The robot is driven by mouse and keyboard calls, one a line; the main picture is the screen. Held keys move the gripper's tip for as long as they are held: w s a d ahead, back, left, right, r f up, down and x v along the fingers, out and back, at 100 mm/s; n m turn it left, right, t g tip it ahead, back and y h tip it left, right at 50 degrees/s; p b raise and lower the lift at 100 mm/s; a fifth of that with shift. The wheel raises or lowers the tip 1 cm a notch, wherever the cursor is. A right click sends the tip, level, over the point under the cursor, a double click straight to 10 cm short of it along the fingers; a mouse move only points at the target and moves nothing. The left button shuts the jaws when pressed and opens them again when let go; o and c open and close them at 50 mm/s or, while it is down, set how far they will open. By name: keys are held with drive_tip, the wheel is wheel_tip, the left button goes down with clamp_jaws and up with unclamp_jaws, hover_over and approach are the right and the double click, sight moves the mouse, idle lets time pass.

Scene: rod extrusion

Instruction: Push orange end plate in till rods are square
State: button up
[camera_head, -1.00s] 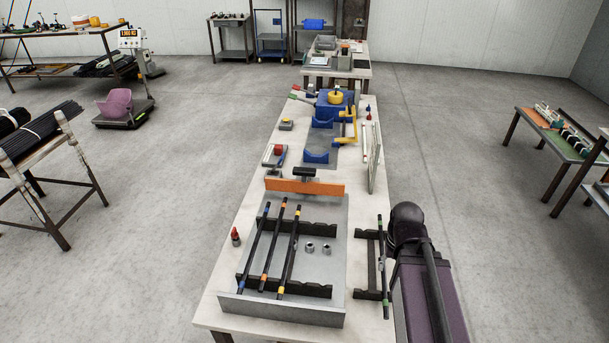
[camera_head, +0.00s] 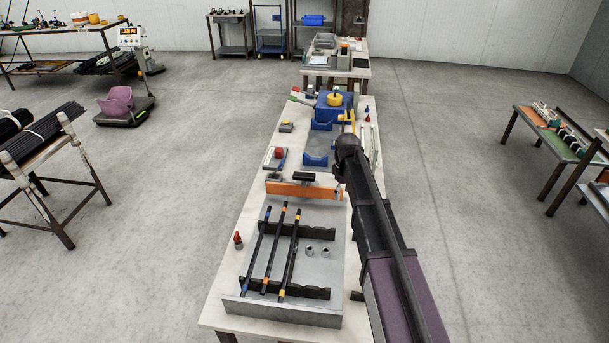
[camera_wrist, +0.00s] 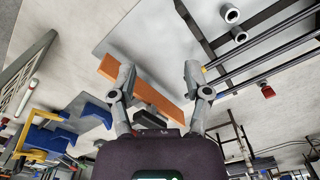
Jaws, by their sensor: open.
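The orange end plate (camera_head: 303,190) stands at the far end of the grey tray (camera_head: 325,270), with a black handle (camera_head: 305,176) behind it. Three black rods with blue, orange (camera_head: 275,245) and yellow bands lie side by side across notched black supports, their ends staggered. A visible gap separates their far ends from the plate. My gripper (camera_wrist: 158,82) is open and empty near the plate's right end in the head view, partly hidden by my arm. In the wrist view, the orange plate (camera_wrist: 150,95) passes between and beyond the two spread fingers; contact is unclear.
A grey end wall (camera_head: 282,312) closes the tray's near side. Two metal rings (camera_head: 317,252) sit on the tray right of the rods. A red-topped item (camera_head: 238,240) stands at the table's left. Blue cradles (camera_head: 315,160) and a yellow-topped blue machine (camera_head: 335,102) stand beyond the plate.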

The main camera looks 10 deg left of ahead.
sight(304, 174)
drive_tip(key=w+a+r+n+p, duration=0.3)
drive_tip(key=w+a+n, duration=0.4)
drive_tip(key=w+a, duration=0.7)
drive_tip(key=shift+w+a+r+p, duration=0.35)
drive_tip(key=shift+w+r, duration=0.3)
drive_tip(key=shift+w, duration=0.4)
drive_tip(key=shift+f, duration=0.15)
wheel_tip(304, 174, down, 14)
drive_tip(key=b, duration=1.4)
drive_tip(key=shift+r, duration=0.25)
clamp_jaws()
drive_tip(key=s, duration=1)
drive_tip(key=shift+s, duration=0.2)
drive_tip(key=shift+a, duration=0.1)
